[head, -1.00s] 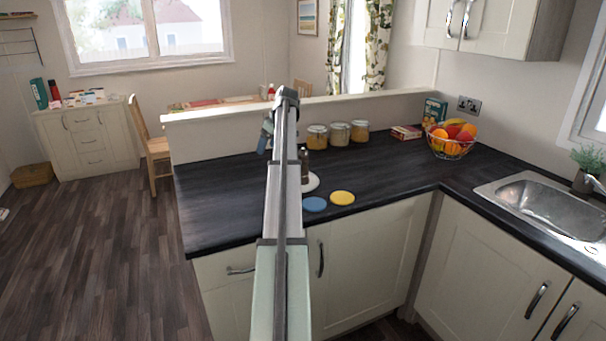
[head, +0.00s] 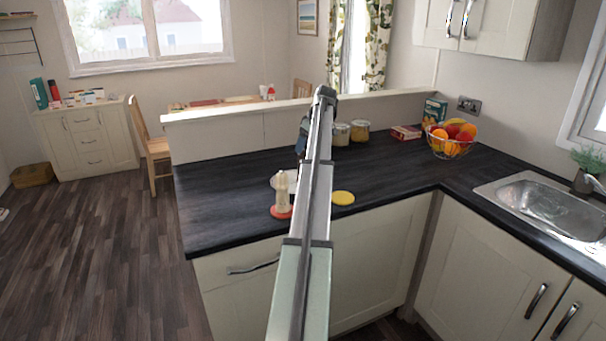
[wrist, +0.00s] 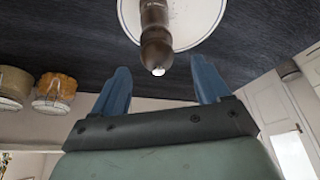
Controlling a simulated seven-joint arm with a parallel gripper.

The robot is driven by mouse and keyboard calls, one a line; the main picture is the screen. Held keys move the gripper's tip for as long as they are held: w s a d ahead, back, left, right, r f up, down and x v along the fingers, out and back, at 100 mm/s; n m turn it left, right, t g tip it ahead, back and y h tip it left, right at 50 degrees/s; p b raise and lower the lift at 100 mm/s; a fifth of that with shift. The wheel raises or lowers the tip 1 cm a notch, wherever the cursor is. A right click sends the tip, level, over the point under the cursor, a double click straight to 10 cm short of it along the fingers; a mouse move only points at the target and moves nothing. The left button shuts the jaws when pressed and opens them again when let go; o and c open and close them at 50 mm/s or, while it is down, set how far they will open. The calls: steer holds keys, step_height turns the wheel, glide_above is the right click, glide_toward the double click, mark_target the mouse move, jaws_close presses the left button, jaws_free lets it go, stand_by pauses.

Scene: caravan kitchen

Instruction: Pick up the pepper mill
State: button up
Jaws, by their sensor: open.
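The pepper mill (wrist: 156,30), dark brown with a small silver knob on top, stands on a white plate (wrist: 203,18) with a thin dark rim line in the wrist view. In the head view my arm hides the mill. My gripper (wrist: 160,65) is open and empty, its two blue fingers apart. In the wrist view the mill's knobbed end appears between and just beyond the fingertips; neither finger visibly touches it. In the head view the gripper (head: 301,143) is mostly behind my arm.
A pale mill (head: 281,187) stands on a red coaster (head: 281,212) left of my arm. A yellow coaster (head: 343,198) lies to the right. Storage jars (head: 359,131), a book (head: 406,132) and a fruit bowl (head: 451,142) stand farther back. The counter's left part is clear.

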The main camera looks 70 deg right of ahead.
steer(key=shift+x, duration=0.95)
steer(key=shift+s+x, duration=0.2)
steer(key=shift+x, duration=1.15)
steer(key=shift+s+x, duration=0.2)
steer(key=shift+x, duration=1.15)
steer(key=shift+f, duration=0.2)
jaws_close()
